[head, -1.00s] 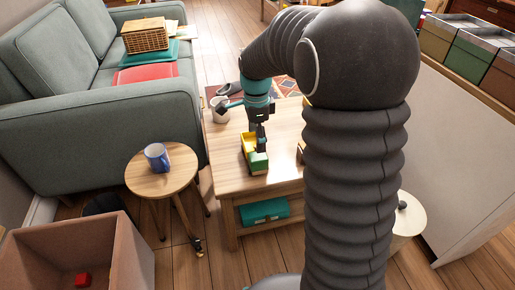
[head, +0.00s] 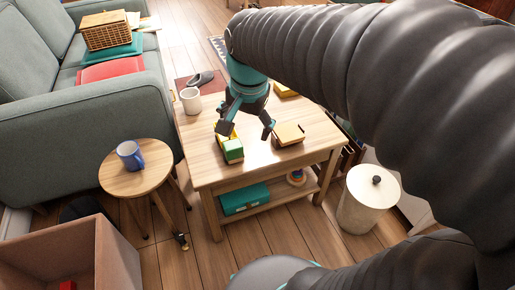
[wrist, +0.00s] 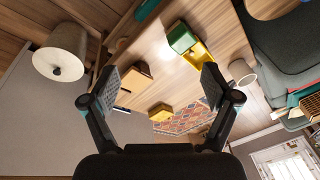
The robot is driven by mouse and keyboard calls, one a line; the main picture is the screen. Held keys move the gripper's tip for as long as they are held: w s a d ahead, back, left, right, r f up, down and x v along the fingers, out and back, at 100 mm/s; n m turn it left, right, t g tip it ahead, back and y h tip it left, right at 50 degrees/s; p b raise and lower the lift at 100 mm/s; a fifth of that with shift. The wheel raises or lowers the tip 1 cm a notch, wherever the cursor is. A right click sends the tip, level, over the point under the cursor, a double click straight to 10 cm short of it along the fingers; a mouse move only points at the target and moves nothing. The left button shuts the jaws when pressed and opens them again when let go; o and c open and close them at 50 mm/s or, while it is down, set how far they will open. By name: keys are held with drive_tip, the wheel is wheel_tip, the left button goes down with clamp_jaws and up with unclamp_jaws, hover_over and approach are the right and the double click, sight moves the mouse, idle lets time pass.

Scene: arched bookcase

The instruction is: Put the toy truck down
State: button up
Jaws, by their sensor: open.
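The toy truck, with a green cab and a yellow bed, stands on the wooden coffee table (head: 205,165) near its front edge. Its green cab (head: 233,150) shows clearly in the head view, while a finger of my gripper partly covers the yellow bed. The truck (wrist: 184,40) is in full sight at the upper middle of the wrist view. My gripper (head: 247,130) is open, with fingers spread wide and nothing between them, above the table just right of the truck. Both fingers also show in the wrist view (wrist: 158,88), apart from the truck.
A tan box-like object (head: 288,134) lies right of the truck, and a yellow block (head: 285,91) lies farther back. A white mug (head: 190,100) stands at the table's left. A side table (head: 150,182) with a blue mug (head: 130,155) and a lidded bin (head: 368,200) flank it.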

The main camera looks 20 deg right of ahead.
drive_tip(key=s+f+n+t, duration=0.1)
drive_tip(key=s+n+t, duration=0.1)
drive_tip(key=s+n, duration=0.6)
drive_tip(key=s, duration=0.3)
drive_tip(key=shift+s+d+f+t, duration=0.15)
drive_tip(key=shift+t, duration=0.25)
drive_tip(key=shift+c, duration=0.3)
